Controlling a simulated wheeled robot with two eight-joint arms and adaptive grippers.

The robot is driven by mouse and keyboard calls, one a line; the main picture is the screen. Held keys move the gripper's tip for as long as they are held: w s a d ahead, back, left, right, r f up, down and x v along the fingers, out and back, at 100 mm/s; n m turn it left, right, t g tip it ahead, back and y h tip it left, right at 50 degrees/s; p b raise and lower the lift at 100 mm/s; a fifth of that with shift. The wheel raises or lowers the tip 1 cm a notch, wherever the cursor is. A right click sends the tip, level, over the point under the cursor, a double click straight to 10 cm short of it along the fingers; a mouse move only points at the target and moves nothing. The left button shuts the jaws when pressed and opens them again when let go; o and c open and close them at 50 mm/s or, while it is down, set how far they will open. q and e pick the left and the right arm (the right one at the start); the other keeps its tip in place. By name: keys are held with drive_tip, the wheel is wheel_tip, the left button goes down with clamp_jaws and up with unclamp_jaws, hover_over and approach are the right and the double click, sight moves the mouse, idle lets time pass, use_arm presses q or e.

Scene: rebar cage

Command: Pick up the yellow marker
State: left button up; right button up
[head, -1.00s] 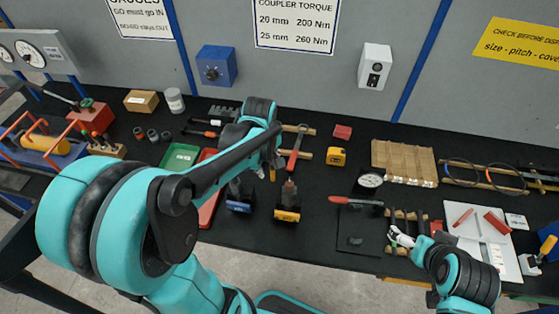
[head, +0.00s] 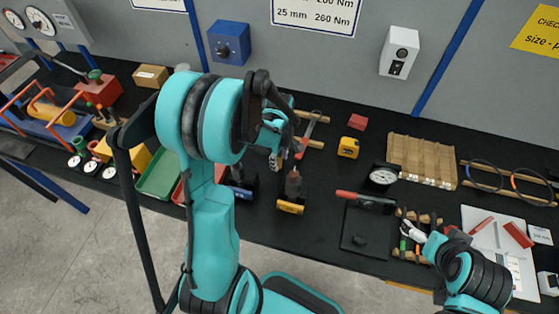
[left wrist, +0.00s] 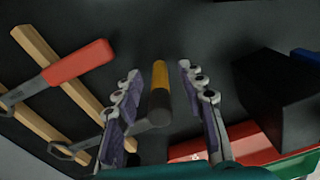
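The yellow marker (left wrist: 160,76), a yellow barrel with a dark grey end toward the camera, shows in the left wrist view between the two fingers of my left gripper (left wrist: 158,100). Dark gaps show on both sides of it, so the fingers are open and apart from it. In the head view my left gripper (head: 284,157) hangs over the middle of the bench, and I cannot make out the marker there. My right gripper (head: 413,234) is low over a small wooden rack (head: 418,218) at the right; its finger opening is too small to tell.
A red-handled tool (left wrist: 80,62) lies across wooden strips left of my left gripper; a dark block (left wrist: 275,90) stands to its right. A yellow tape measure (head: 348,147), a dial gauge (head: 382,177) and a green tray (head: 160,176) are on the black bench.

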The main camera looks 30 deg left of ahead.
use_arm(q)
drive_tip(key=shift+f, duration=0.7)
clamp_jaws()
use_arm(e)
drive_tip(key=shift+f, duration=0.15)
